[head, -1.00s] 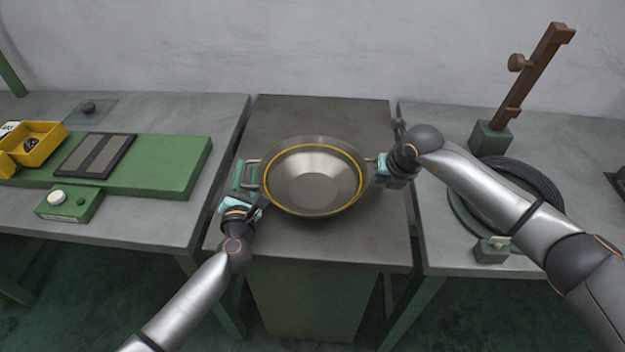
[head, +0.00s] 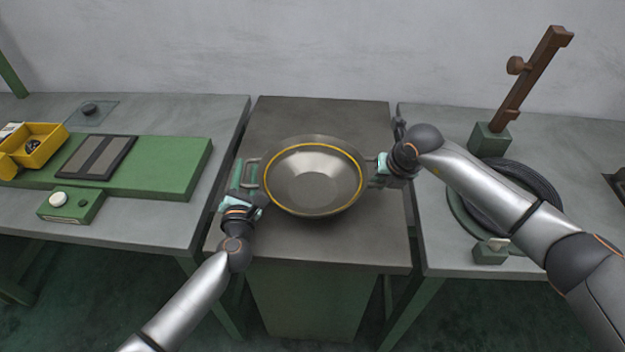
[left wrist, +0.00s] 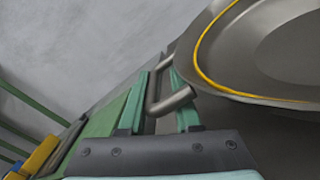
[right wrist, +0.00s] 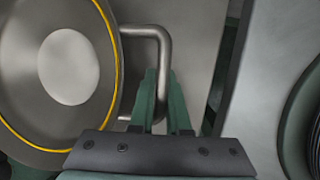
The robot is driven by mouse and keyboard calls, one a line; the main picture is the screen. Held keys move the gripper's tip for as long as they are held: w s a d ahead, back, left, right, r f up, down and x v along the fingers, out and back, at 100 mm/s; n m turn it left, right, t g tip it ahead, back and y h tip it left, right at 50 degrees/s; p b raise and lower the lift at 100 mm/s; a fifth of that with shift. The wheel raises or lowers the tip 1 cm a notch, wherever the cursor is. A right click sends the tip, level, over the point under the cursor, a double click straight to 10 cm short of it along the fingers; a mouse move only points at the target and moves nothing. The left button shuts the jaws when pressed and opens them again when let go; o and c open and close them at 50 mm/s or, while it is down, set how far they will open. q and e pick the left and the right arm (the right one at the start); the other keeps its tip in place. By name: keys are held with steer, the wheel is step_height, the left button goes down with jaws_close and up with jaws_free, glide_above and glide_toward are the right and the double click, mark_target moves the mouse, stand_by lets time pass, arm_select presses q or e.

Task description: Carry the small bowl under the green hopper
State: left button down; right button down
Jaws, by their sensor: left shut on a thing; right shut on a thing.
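A metal bowl (head: 314,181) with a yellow ring inside its rim and a loop handle on each side is at the middle table; I cannot tell whether it touches the top. My left gripper (head: 247,174) is shut on its left handle, which shows between the fingers in the left wrist view (left wrist: 172,101). My right gripper (head: 377,170) is shut on its right handle, seen between the fingers in the right wrist view (right wrist: 163,60). No green hopper is clearly in view.
The dark middle table (head: 320,118) is bare around the bowl. The left table holds a green plate (head: 165,165), a button box (head: 75,207) and a yellow bin (head: 42,150). The right table holds a black coil (head: 530,175) and a brown post (head: 535,78).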

steer(key=shift+s+a+r+p, duration=0.1)
steer(key=shift+a+r+p, duration=0.05)
steer(key=shift+r+p, duration=0.9)
steer(key=shift+a+r+p, duration=0.1)
steer(key=shift+r+p, duration=0.85)
steer(key=shift+r, duration=0.2)
steer(key=shift+a, duration=0.25)
